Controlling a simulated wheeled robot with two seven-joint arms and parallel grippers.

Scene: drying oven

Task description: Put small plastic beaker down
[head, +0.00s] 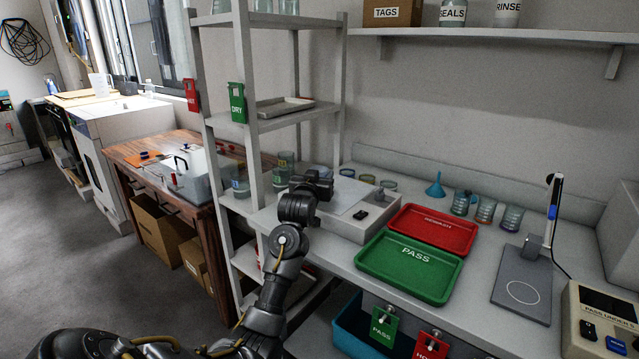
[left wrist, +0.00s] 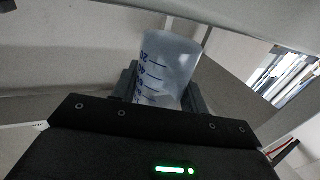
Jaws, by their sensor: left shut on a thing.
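The small plastic beaker (left wrist: 168,68) is translucent with blue graduation marks. In the left wrist view it stands between the fingers of my left gripper (left wrist: 160,88), which is shut on it, and it leans slightly in the picture. In the head view my left gripper (head: 318,178) is beside the grey shelf rack (head: 252,105), in front of the pale box-shaped unit on the bench. I cannot pick out the held beaker there; the gripper appears to hide it. My right gripper is not in view.
A green PASS tray (head: 408,287) and red tray (head: 433,213) lie on the bench. A blue funnel (head: 435,186), coloured cups (head: 486,210) and a grey stand (head: 521,284) are farther right. Rack posts stand close to my arm.

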